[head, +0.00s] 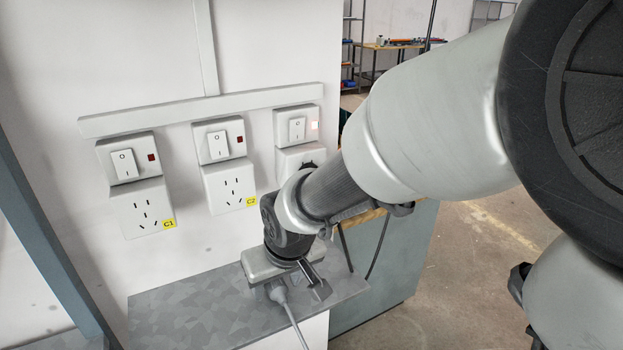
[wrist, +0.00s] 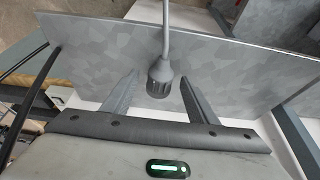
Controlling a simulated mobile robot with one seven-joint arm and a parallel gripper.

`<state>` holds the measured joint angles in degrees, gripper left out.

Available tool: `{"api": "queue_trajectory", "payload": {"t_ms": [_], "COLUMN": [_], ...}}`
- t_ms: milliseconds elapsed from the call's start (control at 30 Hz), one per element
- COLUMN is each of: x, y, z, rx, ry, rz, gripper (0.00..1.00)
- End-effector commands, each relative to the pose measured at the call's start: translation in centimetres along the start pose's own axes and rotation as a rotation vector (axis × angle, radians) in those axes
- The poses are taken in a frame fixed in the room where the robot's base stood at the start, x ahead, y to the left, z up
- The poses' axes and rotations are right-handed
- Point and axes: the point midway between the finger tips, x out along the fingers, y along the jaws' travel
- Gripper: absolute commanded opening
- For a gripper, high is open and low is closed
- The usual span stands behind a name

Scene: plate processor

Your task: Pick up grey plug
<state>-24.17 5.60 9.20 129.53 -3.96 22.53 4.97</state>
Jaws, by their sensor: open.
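The grey plug (wrist: 160,80) lies over the grey shelf in the wrist view, with its cord running up out of the picture. The two fingers of my gripper (wrist: 160,92) stand open on either side of it, with a visible gap on each side. In the head view my gripper (head: 298,288) points down over the grey shelf (head: 190,307) below the sockets. The plug (head: 278,294) shows there partly, beside the gripper body, with its grey cord (head: 295,322) hanging over the shelf's front edge.
Socket panels C1 (head: 143,209) and C2 (head: 231,187) with switches are on the white wall above the shelf. A third socket (head: 297,158) is partly hidden by my arm. A blue-grey post (head: 45,245) stands at left. The shelf's left part is clear.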

Motion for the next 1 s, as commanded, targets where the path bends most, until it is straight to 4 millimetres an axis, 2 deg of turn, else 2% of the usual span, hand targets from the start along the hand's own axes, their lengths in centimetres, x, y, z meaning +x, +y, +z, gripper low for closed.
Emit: {"api": "queue_trajectory", "payload": {"t_ms": [233, 500, 567, 800, 1000], "x": [0.2, 0.2, 0.1, -0.3, -3.5], "y": [0.0, 0.0, 0.0, 0.0, 0.1], "z": [0.0, 0.0, -0.1, -0.3, -1.7], "rx": [0.001, 0.001, 0.001, 0.001, 0.003], "ry": [0.001, 0.001, 0.001, 0.003, 0.008], "rz": [0.0, 0.0, 0.0, 0.001, 0.001], "gripper": [0.53, 0.11, 0.08, 0.08, 0.08]}}
